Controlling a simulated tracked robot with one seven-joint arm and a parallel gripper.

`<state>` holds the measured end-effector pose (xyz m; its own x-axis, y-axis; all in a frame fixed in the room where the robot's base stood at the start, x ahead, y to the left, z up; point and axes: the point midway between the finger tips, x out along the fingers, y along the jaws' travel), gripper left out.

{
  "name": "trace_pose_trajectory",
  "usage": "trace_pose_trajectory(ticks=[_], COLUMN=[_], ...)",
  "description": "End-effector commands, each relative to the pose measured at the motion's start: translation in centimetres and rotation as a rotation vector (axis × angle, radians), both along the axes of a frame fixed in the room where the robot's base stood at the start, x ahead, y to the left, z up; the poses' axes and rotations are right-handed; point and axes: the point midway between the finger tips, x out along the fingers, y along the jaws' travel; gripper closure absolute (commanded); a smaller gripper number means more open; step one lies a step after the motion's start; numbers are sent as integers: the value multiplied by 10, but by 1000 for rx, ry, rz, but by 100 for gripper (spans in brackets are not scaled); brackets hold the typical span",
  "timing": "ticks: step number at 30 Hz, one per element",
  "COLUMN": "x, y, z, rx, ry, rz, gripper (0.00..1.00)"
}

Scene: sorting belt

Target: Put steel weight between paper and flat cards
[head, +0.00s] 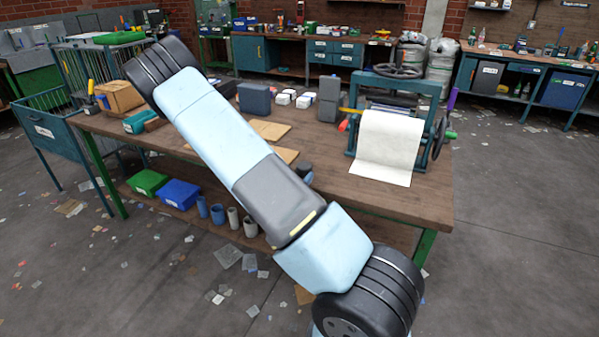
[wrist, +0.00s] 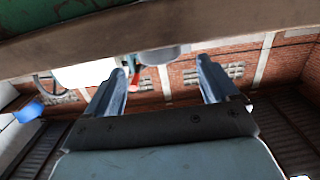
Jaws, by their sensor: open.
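A short grey cylinder, seemingly the steel weight (wrist: 155,58), stands on the tabletop in the upside-down wrist view. My gripper (wrist: 162,70) is open and empty, its two blue-grey fingers apart, with the cylinder showing beyond the gap. In the head view a small dark round piece (head: 304,170), probably the same weight, shows partly behind my arm. My gripper is hidden there. The white paper (head: 385,150) hangs from the roller press onto the bench at right. Flat tan cards (head: 270,130) lie on the bench, partly covered by my arm.
The press (head: 400,95) has a handwheel and stands on the workbench (head: 428,205). Dark grey blocks (head: 254,98) and small white blocks (head: 294,97) stand toward the back. A cardboard box (head: 120,96) is at left. Bins and cups sit on the lower shelf.

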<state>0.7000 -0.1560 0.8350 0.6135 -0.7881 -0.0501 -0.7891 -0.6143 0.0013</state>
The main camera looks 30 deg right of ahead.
Motion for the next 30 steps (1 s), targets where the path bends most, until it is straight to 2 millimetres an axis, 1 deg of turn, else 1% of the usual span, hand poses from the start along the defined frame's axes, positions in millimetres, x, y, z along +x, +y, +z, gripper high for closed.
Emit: trace_pose_trajectory(ticks=[1,6,9,15,19,22,26,30], x=[-6,-25,-33,-42,-39,-33,-22,-14], y=[10,33,44,55,58,63,74,91], z=[0,2,3,4,5,7,14,28], rx=[0,0,0,4,59,152,302,450], ry=[1,1,0,1,13,38,84,135], rz=[4,3,3,2,2,11,41,92], gripper=[13,13,13,13,13,13,13,13])
